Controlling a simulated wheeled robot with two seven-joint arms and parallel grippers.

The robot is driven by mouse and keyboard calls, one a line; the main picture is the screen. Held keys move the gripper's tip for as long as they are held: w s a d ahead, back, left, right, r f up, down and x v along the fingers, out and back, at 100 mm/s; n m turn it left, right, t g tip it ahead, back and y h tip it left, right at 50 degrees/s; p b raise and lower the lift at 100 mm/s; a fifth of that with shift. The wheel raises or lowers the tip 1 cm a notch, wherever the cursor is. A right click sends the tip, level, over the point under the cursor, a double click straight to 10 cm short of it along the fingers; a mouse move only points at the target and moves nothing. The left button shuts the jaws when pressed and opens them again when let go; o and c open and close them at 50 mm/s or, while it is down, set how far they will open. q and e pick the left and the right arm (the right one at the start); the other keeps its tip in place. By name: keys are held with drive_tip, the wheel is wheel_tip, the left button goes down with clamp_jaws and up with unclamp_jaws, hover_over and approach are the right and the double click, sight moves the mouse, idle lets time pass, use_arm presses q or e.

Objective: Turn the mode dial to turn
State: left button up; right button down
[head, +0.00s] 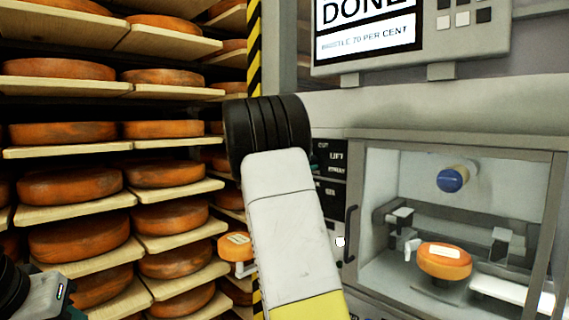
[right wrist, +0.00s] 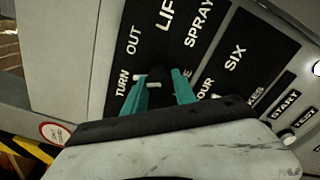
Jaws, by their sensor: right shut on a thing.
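The mode dial (right wrist: 158,72) is a small dark knob on a black label panel in the right wrist view. The words TURN, OUT, LIFT and SPRAY stand around it. My right gripper (right wrist: 157,88) has its teal fingers on both sides of the knob, shut on it. A pale mark shows beside the knob between the fingers; I cannot tell for sure which word it points to. In the head view my right arm hides the dial, and only part of the label panel (head: 331,158) shows. Part of my left gripper (head: 62,300) shows at the lower left; its fingers are not clear.
A screen (head: 366,25) reading DONE hangs above the machine. The machine's open-fronted chamber (head: 385,270) holds an orange cheese wheel (head: 444,262). Shelves (head: 75,148) full of cheese wheels stand at the left.

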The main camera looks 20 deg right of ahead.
idle(0.3)
drive_tip(key=c, duration=1)
unclamp_jaws()
drive_tip(key=v, duration=0.7)
drive_tip(key=shift+s+a, duration=0.2)
drive_tip(key=shift+a, duration=0.2)
